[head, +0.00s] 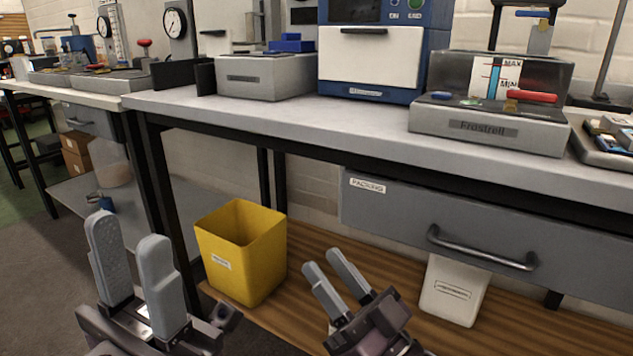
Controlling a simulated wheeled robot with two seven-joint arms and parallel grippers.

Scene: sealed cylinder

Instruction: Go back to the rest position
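My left gripper (133,262) is at the lower left of the head view, in front of the bench and left of the yellow bin. Its two grey fingers point up and stand apart with nothing between them. My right gripper (333,279) is at the lower middle, below the bench front and right of the yellow bin. Its two fingers point up and left with a narrow gap and nothing visible between them. Both grippers are clear of the bench top. No cylinder can be made out for certain.
A grey bench (330,122) with a closed drawer (490,235) runs across the view. On it stand a Frostrell device (490,130), a blue and white machine (370,60) and a grey box (265,75). A yellow bin (240,250) and a white bin (453,290) stand below.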

